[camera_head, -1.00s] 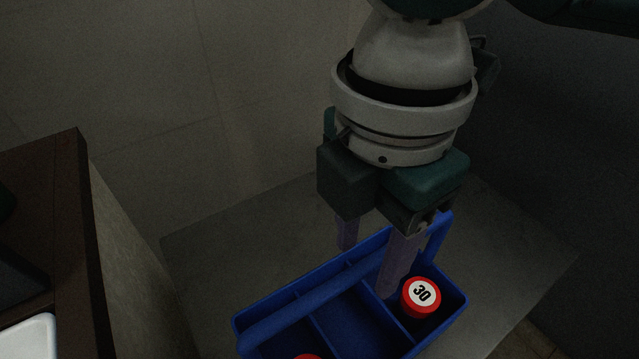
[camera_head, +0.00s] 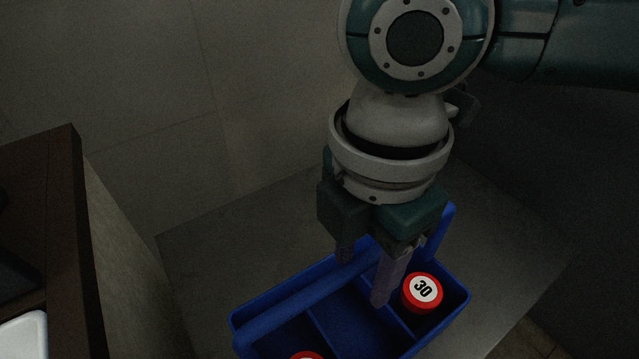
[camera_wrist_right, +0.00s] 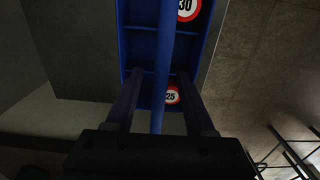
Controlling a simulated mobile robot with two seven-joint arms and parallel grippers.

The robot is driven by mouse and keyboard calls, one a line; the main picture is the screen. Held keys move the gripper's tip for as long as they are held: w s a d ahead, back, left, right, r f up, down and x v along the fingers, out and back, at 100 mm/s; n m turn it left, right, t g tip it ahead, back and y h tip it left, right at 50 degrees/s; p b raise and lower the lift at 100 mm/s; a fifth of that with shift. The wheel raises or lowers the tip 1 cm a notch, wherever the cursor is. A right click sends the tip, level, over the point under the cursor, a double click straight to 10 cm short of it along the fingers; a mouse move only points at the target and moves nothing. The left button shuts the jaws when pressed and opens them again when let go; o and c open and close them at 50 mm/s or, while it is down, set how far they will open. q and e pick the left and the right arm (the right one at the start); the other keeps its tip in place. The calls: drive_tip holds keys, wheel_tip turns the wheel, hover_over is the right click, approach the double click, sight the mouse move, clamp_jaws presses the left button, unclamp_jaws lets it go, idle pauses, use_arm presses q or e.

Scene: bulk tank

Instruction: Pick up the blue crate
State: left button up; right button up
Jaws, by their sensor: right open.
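The blue crate (camera_head: 285,288) stands on a grey surface, cut off at the bottom of the head view. Its blue handle bar (camera_head: 292,310) runs lengthwise above divided compartments; the bar also shows in the right wrist view (camera_wrist_right: 162,70). My right gripper (camera_head: 366,280) is open and points down, its two fingers apart on either side of the handle bar. In the right wrist view the bar passes between both fingers with gaps. Whether a finger touches the bar, I cannot tell. My left gripper is not in view.
A dark-edged counter (camera_head: 62,230) stands at left. The grey surface (camera_head: 215,250) is clear behind the crate.

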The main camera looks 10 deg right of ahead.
drive_tip(key=shift+c, duration=0.3)
clamp_jaws()
idle(1.2)
